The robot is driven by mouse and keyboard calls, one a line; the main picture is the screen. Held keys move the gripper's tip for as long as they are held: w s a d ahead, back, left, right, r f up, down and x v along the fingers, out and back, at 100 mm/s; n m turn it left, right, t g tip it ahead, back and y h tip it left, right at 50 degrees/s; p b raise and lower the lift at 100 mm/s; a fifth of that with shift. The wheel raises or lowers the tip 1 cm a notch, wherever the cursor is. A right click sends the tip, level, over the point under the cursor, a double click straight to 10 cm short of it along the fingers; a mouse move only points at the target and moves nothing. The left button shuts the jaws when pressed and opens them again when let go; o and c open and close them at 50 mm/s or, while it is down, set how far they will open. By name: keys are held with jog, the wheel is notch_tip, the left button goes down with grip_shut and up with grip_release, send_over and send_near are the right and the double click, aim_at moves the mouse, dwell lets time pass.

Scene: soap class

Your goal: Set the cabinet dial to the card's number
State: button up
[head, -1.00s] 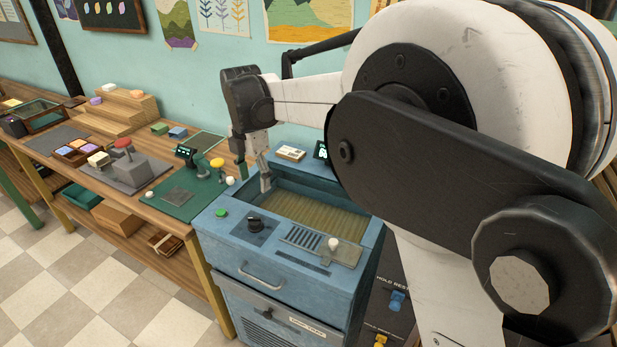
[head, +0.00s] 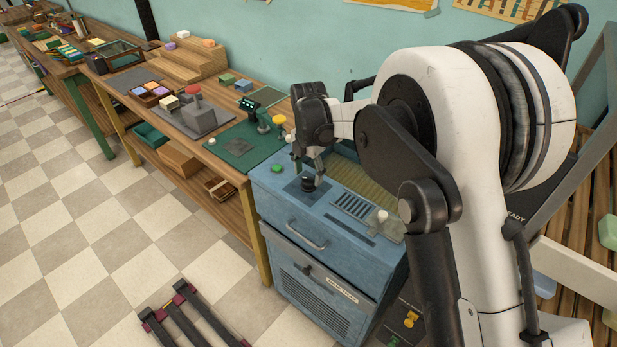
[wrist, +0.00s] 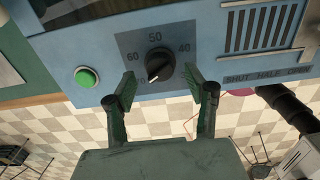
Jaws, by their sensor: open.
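The cabinet dial (head: 308,186) is a black knob on a dark square plate on the blue cabinet's (head: 330,262) top. In the wrist view the dial (wrist: 159,66) shows between my gripper's (wrist: 167,85) two green-grey fingers, which stand apart with nothing held. The printed numbers 60, 50 and 40 run around the dial. A pale pointer line on the knob seems to point to the lower left, but its exact setting is unclear. In the head view my gripper (head: 316,168) hangs just above the dial. No readable card is in view now.
A green button (wrist: 86,77) sits left of the dial. A vent (head: 354,205) marked SHUT, HALF, OPEN lies to its right, with a pale knob (head: 382,216) beyond. A wooden bench (head: 215,146) with a green mat (head: 225,152) stands left. My arm covers the cabinet's back right.

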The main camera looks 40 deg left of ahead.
aim_at(308, 183)
jog(key=shift+f, duration=1.3)
jog(key=c, duration=1.1)
